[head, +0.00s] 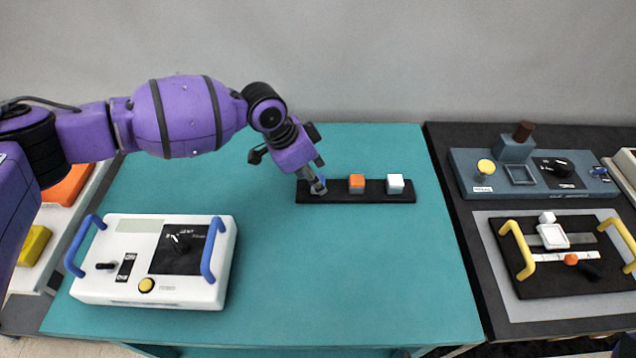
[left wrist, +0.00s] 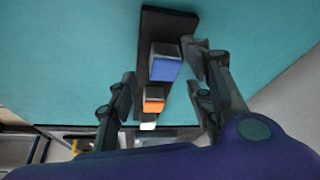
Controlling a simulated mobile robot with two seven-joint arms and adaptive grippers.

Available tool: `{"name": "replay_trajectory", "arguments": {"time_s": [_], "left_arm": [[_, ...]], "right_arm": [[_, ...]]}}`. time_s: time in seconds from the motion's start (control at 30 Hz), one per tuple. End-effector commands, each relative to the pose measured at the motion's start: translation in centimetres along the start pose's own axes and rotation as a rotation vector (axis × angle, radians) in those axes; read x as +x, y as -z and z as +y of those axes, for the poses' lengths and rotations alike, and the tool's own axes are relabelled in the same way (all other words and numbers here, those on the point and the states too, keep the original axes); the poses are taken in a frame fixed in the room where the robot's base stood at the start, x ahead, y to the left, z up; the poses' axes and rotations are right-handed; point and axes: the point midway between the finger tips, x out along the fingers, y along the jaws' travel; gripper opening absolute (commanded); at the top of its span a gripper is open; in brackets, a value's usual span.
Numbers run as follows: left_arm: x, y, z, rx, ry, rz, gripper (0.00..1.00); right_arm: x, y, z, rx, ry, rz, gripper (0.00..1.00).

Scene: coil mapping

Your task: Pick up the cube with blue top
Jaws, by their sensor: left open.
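The cube with the blue top (head: 322,180) stands at the left end of a black strip (head: 336,197) on the teal table. In the head view it is mostly hidden by my left gripper (head: 317,186). In the left wrist view the blue cube (left wrist: 165,65) shows its blue face between the two spread fingers of my left gripper (left wrist: 158,70). The gripper is open and close to the cube; contact cannot be told. An orange-topped cube (head: 356,183) and a white cube (head: 395,184) stand to its right on the strip. My right gripper is out of view.
A white control box (head: 110,285) with blue handles stands at the table's front left. A dark table on the right holds a blue-grey panel (head: 467,157) and a black tray (head: 531,282) with yellow handles. The teal table's front right (head: 360,280) is clear.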

Motion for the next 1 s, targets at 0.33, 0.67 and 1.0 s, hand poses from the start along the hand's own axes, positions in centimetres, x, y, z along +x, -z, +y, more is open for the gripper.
{"name": "replay_trajectory", "arguments": {"time_s": [0.33, 0.67, 1.0], "left_arm": [[2.0, 0.0, -0.1, -0.001, 0.002, 0.0, 0.47], [2.0, 0.0, -0.1, -0.001, 0.001, 0.001, 0.14], [2.0, 0.1, -0.1, -0.001, 0.001, 0.001, 0.01]], "right_arm": [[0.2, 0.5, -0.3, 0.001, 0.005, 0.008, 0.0], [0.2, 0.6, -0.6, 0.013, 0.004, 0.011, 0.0], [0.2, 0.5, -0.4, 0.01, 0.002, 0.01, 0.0]]}}
